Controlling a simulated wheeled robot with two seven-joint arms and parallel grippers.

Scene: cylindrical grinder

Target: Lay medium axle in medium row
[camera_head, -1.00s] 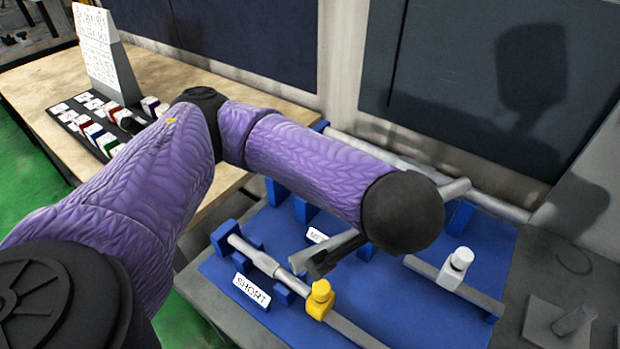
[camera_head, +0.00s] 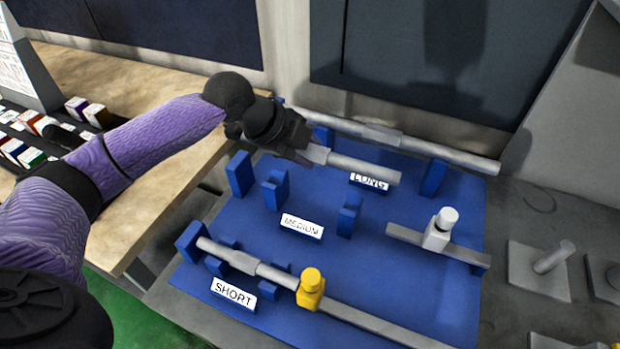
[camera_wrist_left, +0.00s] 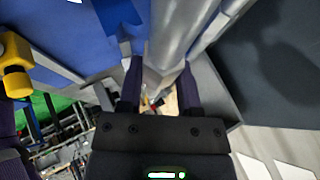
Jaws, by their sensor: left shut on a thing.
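The medium axle, a grey stepped rod (camera_head: 365,168), is held by my left gripper (camera_head: 308,150) near its left end. It is above the rear of the blue board (camera_head: 400,268), in front of the long axle and across the LONG label. In the left wrist view the fingers (camera_wrist_left: 160,88) close around a grey rod (camera_wrist_left: 172,50). The medium row has blue supports (camera_head: 275,190) and (camera_head: 349,215) and a MEDIUM label (camera_head: 302,227); these supports are empty. My right gripper is not in view.
A long axle (camera_head: 430,147) lies along the back row. A shorter axle (camera_head: 243,263) lies in the SHORT row (camera_head: 233,292), beside a yellow clamp (camera_head: 311,287) on a grey bar. A white-knobbed grey bar (camera_head: 438,238) stands at right.

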